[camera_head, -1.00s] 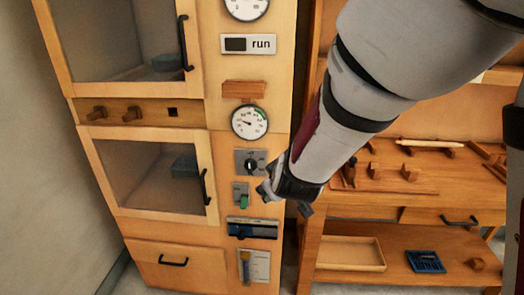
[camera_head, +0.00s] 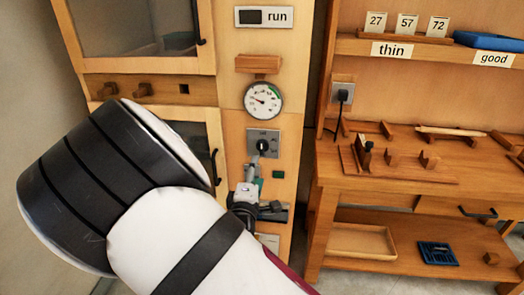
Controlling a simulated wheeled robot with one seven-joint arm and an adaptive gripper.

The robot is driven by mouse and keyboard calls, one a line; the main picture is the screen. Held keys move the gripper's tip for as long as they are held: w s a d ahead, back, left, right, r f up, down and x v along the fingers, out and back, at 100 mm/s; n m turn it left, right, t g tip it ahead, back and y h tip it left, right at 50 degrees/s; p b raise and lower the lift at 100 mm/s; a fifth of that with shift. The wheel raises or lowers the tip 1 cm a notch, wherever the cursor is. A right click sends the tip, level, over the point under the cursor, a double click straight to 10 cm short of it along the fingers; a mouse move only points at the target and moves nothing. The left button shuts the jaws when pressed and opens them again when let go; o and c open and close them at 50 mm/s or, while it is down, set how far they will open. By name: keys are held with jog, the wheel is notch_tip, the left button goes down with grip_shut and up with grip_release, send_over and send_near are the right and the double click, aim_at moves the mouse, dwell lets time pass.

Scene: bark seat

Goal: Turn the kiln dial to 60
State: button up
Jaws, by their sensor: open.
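The dial (camera_head: 263,146) is a small dark knob on a grey plate on the kiln's wooden front panel, below a round gauge (camera_head: 263,100). The gauge has a white face, a green band at its upper right and a dark needle pointing to the upper left. My gripper (camera_head: 260,160) is open just below the dial, and its upper finger overlaps the lower part of the plate. I cannot tell whether it touches the knob. The dial's markings are too small to read, and its lower edge is partly hidden by the gripper.
A green switch (camera_head: 278,174) is right beside my gripper. A blue-black slider panel (camera_head: 276,214) is below, partly hidden. A workbench (camera_head: 395,190) with wooden parts stands at the right. A "run" sign (camera_head: 264,16) is above.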

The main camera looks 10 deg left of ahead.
aim_at(262, 149)
jog(key=w, duration=0.8)
jog(key=w+b, duration=0.1)
jog(key=w, duration=0.3)
jog(key=shift+d, duration=0.25)
jog(key=shift+c, duration=0.3)
jog(key=c, duration=1.1)
